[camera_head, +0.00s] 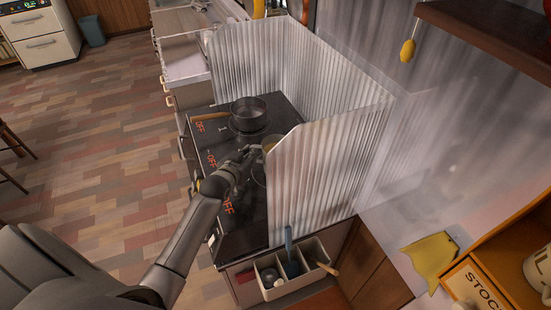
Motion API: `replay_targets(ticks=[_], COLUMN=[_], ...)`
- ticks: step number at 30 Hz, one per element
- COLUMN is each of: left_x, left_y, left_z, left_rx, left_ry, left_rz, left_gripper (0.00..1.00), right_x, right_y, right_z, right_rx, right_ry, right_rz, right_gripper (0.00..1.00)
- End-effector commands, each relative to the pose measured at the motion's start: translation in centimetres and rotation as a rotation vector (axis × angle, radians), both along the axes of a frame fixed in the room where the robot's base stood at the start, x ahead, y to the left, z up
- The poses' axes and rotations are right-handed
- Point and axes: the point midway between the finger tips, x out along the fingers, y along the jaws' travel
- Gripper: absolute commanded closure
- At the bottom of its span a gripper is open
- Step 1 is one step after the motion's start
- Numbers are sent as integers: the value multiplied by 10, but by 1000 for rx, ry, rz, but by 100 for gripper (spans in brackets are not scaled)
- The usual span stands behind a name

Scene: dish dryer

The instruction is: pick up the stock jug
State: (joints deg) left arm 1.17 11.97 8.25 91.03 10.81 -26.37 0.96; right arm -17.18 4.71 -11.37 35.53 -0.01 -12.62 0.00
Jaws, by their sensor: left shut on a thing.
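The stock jug (259,174) appears to be the see-through vessel with something yellowish at its top, on or just above the dark stovetop, at the edge of the corrugated metal screen. The screen hides much of it, so I cannot tell whether it is lifted. My left gripper (249,156) reaches in from the lower left and is shut on the jug's near side. Its fingertips are small and partly blend with the dark hob. My right gripper is not in view.
A dark pot (248,114) stands on the stovetop (240,218) behind my gripper. The corrugated screen (318,180) walls off the right side. A utensil caddy (285,278) hangs in front. A box marked STOCK (474,291) is at lower right. The floor at left is open.

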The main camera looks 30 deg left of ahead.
Motion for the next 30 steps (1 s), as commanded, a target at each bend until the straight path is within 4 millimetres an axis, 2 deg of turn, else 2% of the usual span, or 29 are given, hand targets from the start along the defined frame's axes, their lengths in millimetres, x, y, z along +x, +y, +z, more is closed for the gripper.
replay_targets(ticks=[16, 26, 30], left_x=[1, 2, -1], left_y=[0, 1, 12], left_z=[9, 34, 47], left_rx=[0, 0, 3], left_ry=[-8, -11, -10], left_rz=[0, -1, 1], left_gripper=[100, 100, 100], right_x=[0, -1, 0], right_y=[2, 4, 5], right_z=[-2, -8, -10], right_rx=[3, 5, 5], right_ry=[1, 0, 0], right_rz=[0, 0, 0], right_gripper=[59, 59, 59])
